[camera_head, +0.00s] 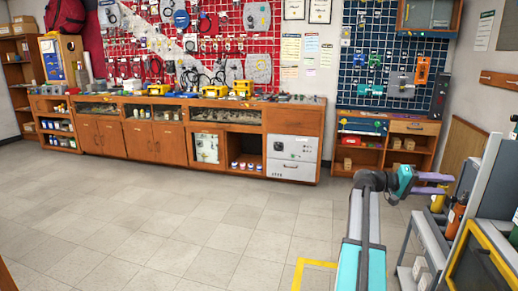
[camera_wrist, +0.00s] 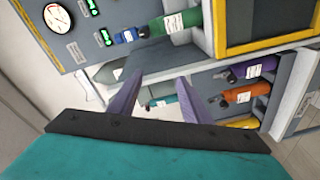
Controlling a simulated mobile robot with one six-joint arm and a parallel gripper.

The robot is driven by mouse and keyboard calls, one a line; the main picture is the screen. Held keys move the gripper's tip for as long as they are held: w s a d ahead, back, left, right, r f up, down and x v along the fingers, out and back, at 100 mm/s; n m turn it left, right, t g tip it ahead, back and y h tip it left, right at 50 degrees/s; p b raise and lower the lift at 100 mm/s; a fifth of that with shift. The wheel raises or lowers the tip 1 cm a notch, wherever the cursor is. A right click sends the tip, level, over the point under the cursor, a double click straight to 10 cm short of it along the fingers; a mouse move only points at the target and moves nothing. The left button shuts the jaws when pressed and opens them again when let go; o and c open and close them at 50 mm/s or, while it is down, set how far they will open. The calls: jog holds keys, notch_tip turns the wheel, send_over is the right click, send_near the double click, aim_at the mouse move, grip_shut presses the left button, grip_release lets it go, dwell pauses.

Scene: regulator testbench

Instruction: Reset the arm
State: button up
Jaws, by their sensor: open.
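My gripper (camera_head: 436,184) is at the right of the head view, its purple fingers pointing right toward a rack of bottles. My grey and teal arm reaches up from the bottom of that view. In the wrist view my gripper (camera_wrist: 153,95) is open, with two purple fingers apart and nothing held between them. Behind the fingers, a shelf unit (camera_wrist: 205,78) with bottles fills the middle and right.
A grey rack (camera_head: 408,272) with an orange bottle (camera_head: 456,217) stands close by my gripper. A wooden workbench (camera_head: 180,135) lines the far wall. The tiled floor (camera_head: 170,220) is clear.

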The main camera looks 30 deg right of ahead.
jog(key=w+a+f+n+t+h+p, duration=0.1)
jog(key=w+a+f+n+t+p, duration=0.15)
jog(key=w+a+f, duration=0.5)
jog(key=w+a+f+n+t+p, duration=0.25)
jog(key=w+a+f, duration=0.25)
jog(key=w+f, duration=0.5)
jog(key=w+a+f+n+t+y+p, duration=0.1)
jog(key=w+a+f+n+t+p, duration=0.15)
jog(key=a+f, duration=0.65)
jog(key=w+a+f+n+t+y+p, duration=0.1)
jog(key=w+a+f+n, duration=0.25)
jog(key=a+f, duration=0.55)
jog(key=s+a+f+n+y+p, duration=0.15)
jog(key=s+a+f, duration=0.25)
jog(key=a+f, duration=0.5)
jog(key=s+a+f+n+y+p, duration=0.1)
jog(key=s+a+f+y+p, duration=0.25)
jog(key=a, duration=0.85)
jog(key=s+a+f+g+y, duration=0.1)
jog(key=s+a+f+y, duration=0.2)
jog(key=s+a, duration=0.5)
jog(key=s+a+f+g+y, duration=0.1)
jog(key=s+a+f+y, duration=0.3)
jog(key=s+a, duration=0.5)
jog(key=a+f, duration=0.1)
jog(key=a, duration=0.4)
jog(key=shift+m+y, duration=0.3)
jog(key=shift+m, duration=0.05)
